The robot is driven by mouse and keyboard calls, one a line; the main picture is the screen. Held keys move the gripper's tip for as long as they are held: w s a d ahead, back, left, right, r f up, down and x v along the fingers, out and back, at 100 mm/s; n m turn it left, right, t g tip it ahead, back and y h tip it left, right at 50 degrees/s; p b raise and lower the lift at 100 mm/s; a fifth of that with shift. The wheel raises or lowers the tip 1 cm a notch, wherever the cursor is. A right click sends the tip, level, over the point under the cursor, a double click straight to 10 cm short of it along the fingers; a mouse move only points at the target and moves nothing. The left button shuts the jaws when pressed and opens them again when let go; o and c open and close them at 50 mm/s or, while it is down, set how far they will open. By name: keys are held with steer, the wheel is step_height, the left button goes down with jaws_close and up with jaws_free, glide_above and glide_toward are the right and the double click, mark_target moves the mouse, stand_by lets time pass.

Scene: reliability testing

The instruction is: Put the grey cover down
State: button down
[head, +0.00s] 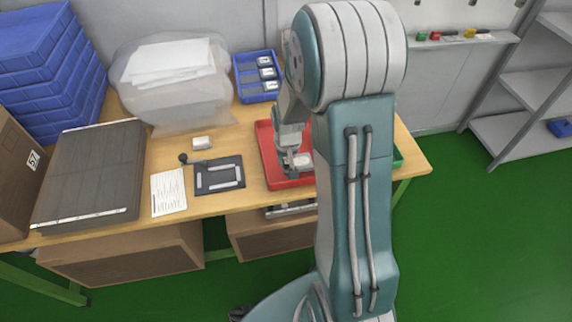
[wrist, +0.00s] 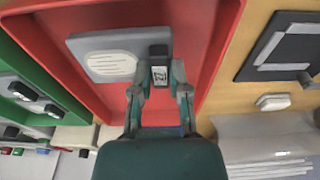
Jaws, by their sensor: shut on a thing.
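The grey cover (wrist: 125,42) is a flat grey piece with a white oval patch, in or just over the red tray (wrist: 205,20) in the wrist view. Its dark end with a small printed label lies between my gripper's fingertips (wrist: 159,92). My gripper is shut on this end. In the head view my gripper (head: 291,168) points down over the red tray (head: 272,165), with the pale cover (head: 303,160) beside it, partly hidden by my arm. I cannot tell whether the cover touches the tray floor.
A green tray (wrist: 60,60) with several small parts borders the red tray. A black board with pale strips (head: 220,175), a paper sheet (head: 168,192) and a small white block (head: 202,143) lie left of it. A blue bin (head: 257,75) stands behind.

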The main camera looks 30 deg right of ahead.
step_height(320, 180, down, 3)
steer(key=shift+s+r, duration=0.1)
steer(key=shift+r, duration=0.05)
steer(key=shift+a, duration=0.1)
steer(key=c, duration=0.6)
jaws_free()
step_height(320, 180, up, 12)
steer(key=s, duration=0.2)
steer(key=s+a+r+n+t, duration=0.1)
steer(key=s+a+r, duration=0.2)
steer(key=s+r, duration=0.2)
steer(key=s+a+r+n+t, duration=0.1)
steer(key=s+a+r, duration=0.3)
steer(key=s+r, duration=0.1)
steer(key=s+a+r+n+t, duration=0.1)
steer(key=s+a+r, duration=0.3)
steer(key=s+r, duration=0.2)
steer(key=shift+s+a+t, duration=0.2)
steer(key=shift+s+t, duration=0.05)
steer(key=shift+t, duration=0.15)
